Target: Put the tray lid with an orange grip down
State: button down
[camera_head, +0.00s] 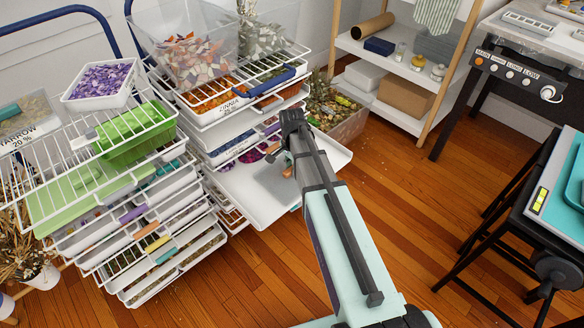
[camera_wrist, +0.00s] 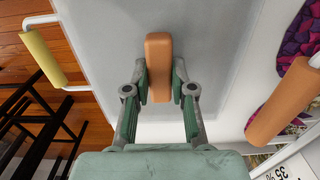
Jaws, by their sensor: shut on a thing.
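The tray lid is a pale grey flat panel (camera_wrist: 105,75) with an upright orange grip (camera_wrist: 158,60), filling much of the wrist view. My gripper (camera_wrist: 159,82) is shut on the orange grip, with one finger on each side of it. In the head view my gripper (camera_head: 289,158) is over a pulled-out white tray (camera_head: 333,163) at the right of the middle rack. The grey lid (camera_head: 272,180) shows at that tray, partly hidden by my arm. I cannot tell whether the lid rests on the tray or hangs just above it.
Wire racks of trays with coloured handles (camera_head: 157,244) stand left. A clear box of dried plants (camera_head: 338,118) is behind the tray. The wrist view shows a yellow handle (camera_wrist: 43,58) left and another orange handle (camera_wrist: 283,103) right, near purple petals.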

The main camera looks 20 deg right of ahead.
jog(key=shift+f, duration=0.1)
jog(key=c, duration=1)
grip_release()
notch_tip(320, 180, up, 12)
jog(key=shift+r+p, duration=0.15)
jog(key=shift+p, duration=0.7)
